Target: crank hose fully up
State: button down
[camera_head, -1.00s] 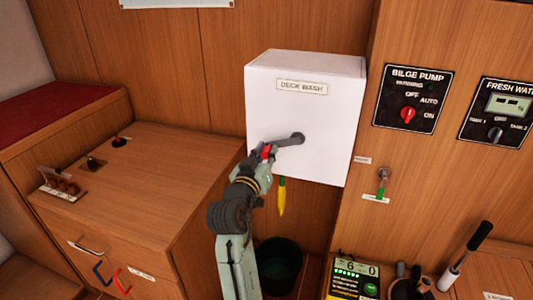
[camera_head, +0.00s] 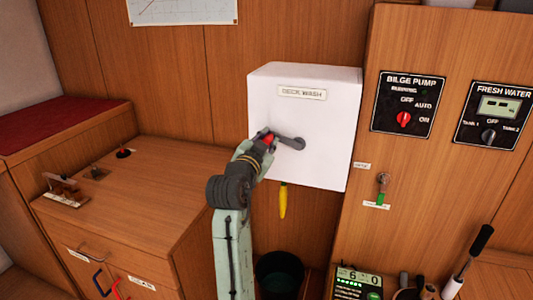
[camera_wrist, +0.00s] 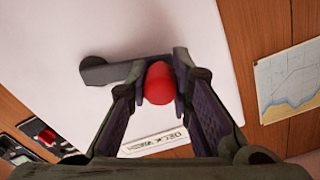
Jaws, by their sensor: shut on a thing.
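The white deck wash box (camera_head: 325,120) is mounted on the wood wall in the head view, with a "DECK WASH" label. A dark crank arm (camera_head: 293,143) runs from its hub on the box face to the left, ending in a red knob (camera_head: 268,136). My gripper (camera_head: 266,139) is shut on the red knob. In the wrist view the red knob (camera_wrist: 158,83) sits between both fingers, with the crank arm (camera_wrist: 115,72) reaching left to its hub. A yellow hose end with a green top (camera_head: 283,201) hangs below the box. The rest of the hose is hidden.
A dark bucket (camera_head: 279,273) stands on the floor below the hose end. A wooden cabinet (camera_head: 150,185) is at the left. The bilge pump panel (camera_head: 408,103), fresh water panel (camera_head: 495,115) and a small tap (camera_head: 383,182) are on the right.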

jog(key=r+m, duration=0.1)
jog(key=m, duration=0.1)
jog(key=d+r+m+b, duration=0.1)
jog(key=shift+s+r+m, duration=0.2)
jog(key=shift+r+m, duration=0.1)
jog(key=shift+m, duration=0.1)
jog(key=m, duration=0.1)
jog(key=d+r+m+b, duration=0.1)
jog(key=m, duration=0.1)
jog(key=shift+s+d+r+m+b, duration=0.25)
jog(key=shift+d+r+m+b, duration=0.05)
jog(key=shift+d+r+b, duration=0.1)
jog(key=m, duration=0.1)
jog(key=d+m+b, duration=0.1)
jog(key=s+d+r+m, duration=0.1)
jog(key=m, duration=0.1)
jog(key=shift+d+r+b, duration=0.1)
jog(key=shift+d+b, duration=0.15)
jog(key=shift+b, duration=0.05)
jog(key=shift+s+d+r+m+b, duration=0.15)
jog(key=shift+d+m+b, duration=0.1)
jog(key=shift+d+m, duration=0.4)
jog(key=shift+s+d+f+m+b, duration=0.1)
jog(key=shift+d+m+b, duration=0.15)
jog(key=shift+m, duration=0.7)
jog(key=shift+d, duration=0.15)
jog(key=c, duration=1.6)
grip_release()
jog(key=shift+o, duration=0.9)
